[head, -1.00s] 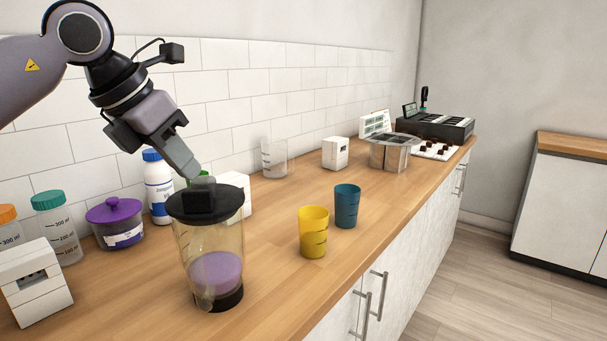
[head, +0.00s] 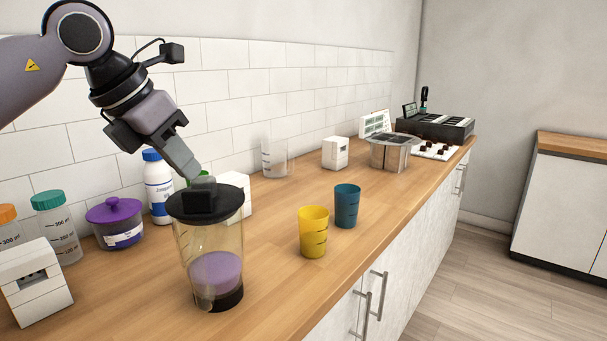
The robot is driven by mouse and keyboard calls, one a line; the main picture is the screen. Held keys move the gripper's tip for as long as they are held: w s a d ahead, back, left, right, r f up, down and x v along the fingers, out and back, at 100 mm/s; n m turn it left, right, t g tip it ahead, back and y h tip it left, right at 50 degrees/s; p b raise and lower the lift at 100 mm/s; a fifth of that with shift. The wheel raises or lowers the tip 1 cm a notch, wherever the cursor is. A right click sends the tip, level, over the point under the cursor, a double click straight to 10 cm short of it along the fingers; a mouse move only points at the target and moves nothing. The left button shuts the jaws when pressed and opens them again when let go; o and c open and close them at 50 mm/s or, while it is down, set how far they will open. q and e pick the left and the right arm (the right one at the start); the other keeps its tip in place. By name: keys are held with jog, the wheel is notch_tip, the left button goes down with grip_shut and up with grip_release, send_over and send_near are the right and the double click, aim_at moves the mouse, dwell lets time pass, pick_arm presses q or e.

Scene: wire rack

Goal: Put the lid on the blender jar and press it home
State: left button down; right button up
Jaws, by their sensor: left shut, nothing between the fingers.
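The blender jar (head: 211,255) stands upright on the wooden counter, clear-walled with purple contents low inside and a dark base. The black lid (head: 222,203) sits on the jar's mouth, and its raised block points up. My left gripper (head: 197,178) comes down from the upper left, shut and empty, with its fingertips right at the lid's raised block. I cannot tell whether they touch it, or whether the lid is fully seated. My right gripper is not in view.
A yellow cup (head: 313,232) and a teal cup (head: 347,206) stand right of the jar. A purple lidded pot (head: 116,222), a white bottle (head: 158,188) and a white block device (head: 34,282) stand left. Bare counter lies in front of the cups.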

pick_arm(q)
jog(key=shift+f+b, duration=0.65)
jog(key=shift+f, duration=0.25)
jog(key=shift+r, duration=0.15)
jog(key=shift+r+p, duration=2.7)
jog(key=shift+r, duration=0.2)
